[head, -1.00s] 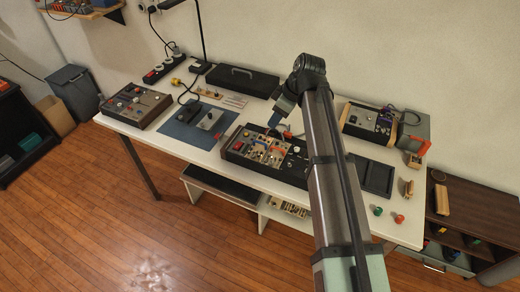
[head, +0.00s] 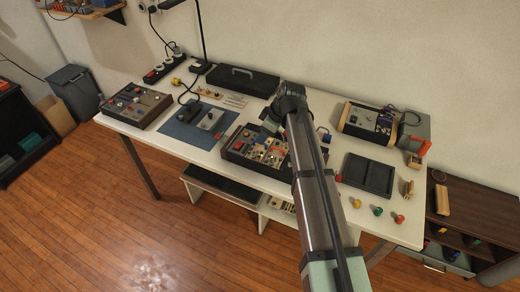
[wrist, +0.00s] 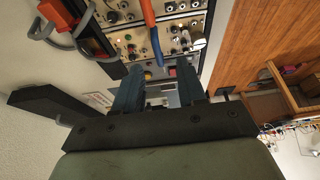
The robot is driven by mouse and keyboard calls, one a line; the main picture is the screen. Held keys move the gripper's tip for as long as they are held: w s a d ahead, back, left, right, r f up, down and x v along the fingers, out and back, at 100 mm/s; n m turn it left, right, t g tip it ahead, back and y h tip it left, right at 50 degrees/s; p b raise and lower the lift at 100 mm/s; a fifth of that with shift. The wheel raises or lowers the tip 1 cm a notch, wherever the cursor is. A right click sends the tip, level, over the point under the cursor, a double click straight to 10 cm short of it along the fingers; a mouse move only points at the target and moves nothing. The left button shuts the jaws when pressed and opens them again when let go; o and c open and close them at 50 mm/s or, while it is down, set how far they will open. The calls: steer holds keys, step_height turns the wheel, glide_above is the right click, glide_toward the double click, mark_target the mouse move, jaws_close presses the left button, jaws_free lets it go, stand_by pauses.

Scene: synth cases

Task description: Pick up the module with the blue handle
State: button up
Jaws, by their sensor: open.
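My gripper (head: 268,128) hangs over the open synth case (head: 236,150) on the table in the head view. In the wrist view its two dark blue fingers (wrist: 158,88) are apart with nothing gripped between them. Module panels with knobs and sockets (wrist: 128,42) lie beyond the fingertips. A small blue item (head: 325,138) also shows just right of my arm in the head view, too small to make out. My arm hides the right part of the case.
A black tray (head: 368,174) lies right of my arm, with several coloured knobs (head: 378,211) in front. Another case (head: 368,121) stands behind. A blue mat (head: 185,133) lies left.

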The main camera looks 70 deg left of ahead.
mark_target(260, 147)
steer(key=shift+x, duration=1.95)
steer(key=shift+w, duration=0.15)
steer(key=shift+c, duration=0.3)
jaws_close()
